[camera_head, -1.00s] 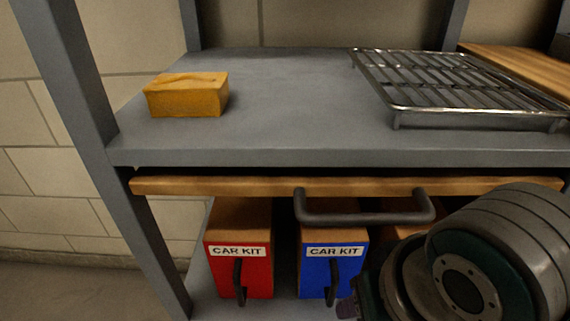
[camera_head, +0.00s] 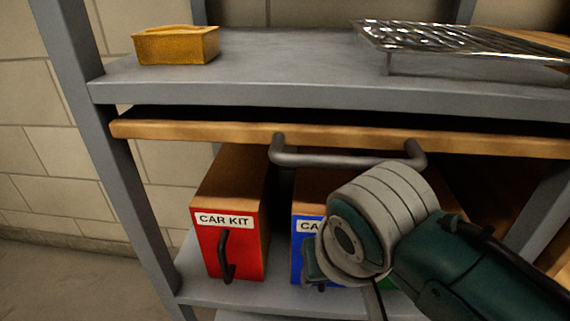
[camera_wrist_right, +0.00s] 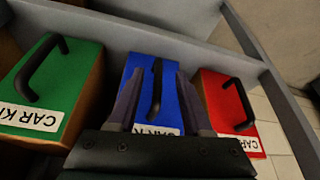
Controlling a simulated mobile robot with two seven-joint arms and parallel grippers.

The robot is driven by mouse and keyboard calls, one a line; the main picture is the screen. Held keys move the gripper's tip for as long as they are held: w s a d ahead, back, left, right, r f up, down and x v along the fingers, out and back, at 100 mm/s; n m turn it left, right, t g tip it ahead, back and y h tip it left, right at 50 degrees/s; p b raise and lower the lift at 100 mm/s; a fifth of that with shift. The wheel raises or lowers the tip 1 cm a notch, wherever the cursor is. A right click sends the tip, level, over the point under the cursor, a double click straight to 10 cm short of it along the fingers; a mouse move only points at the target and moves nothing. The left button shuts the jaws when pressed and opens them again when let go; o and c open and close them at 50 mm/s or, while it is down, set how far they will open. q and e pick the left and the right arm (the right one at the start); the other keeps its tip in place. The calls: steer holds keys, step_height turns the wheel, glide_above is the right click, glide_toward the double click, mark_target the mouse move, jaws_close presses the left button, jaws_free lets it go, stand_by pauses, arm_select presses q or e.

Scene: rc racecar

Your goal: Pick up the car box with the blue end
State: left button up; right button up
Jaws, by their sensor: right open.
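The car box with the blue end (camera_head: 297,262) stands on the lower shelf, mostly hidden behind my right arm in the head view. In the right wrist view its blue end (camera_wrist_right: 143,108) is at the centre, with a black upright handle (camera_wrist_right: 157,85) and a white label. My right gripper (camera_wrist_right: 158,76) is open. Its two fingers show on either side of the handle; nothing is gripped, and the depth gap is hard to judge. In the head view my arm hides the fingers. My left gripper is not in view.
A red-ended car box (camera_head: 228,245) stands left of the blue one, and a green-ended one (camera_wrist_right: 70,85) is on the other side.

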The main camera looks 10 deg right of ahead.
steer(key=b+x, duration=0.1)
steer(key=x, duration=0.2)
steer(key=shift+d+f+b, duration=0.1)
steer(key=shift+f+b, duration=0.05)
steer(key=shift+b, duration=0.15)
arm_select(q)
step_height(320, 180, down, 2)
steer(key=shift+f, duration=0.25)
arm_select(e)
steer(key=shift+s, duration=0.1)
steer(key=shift+c, duration=0.4)
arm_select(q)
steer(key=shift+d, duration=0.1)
arm_select(e)
jaws_close()
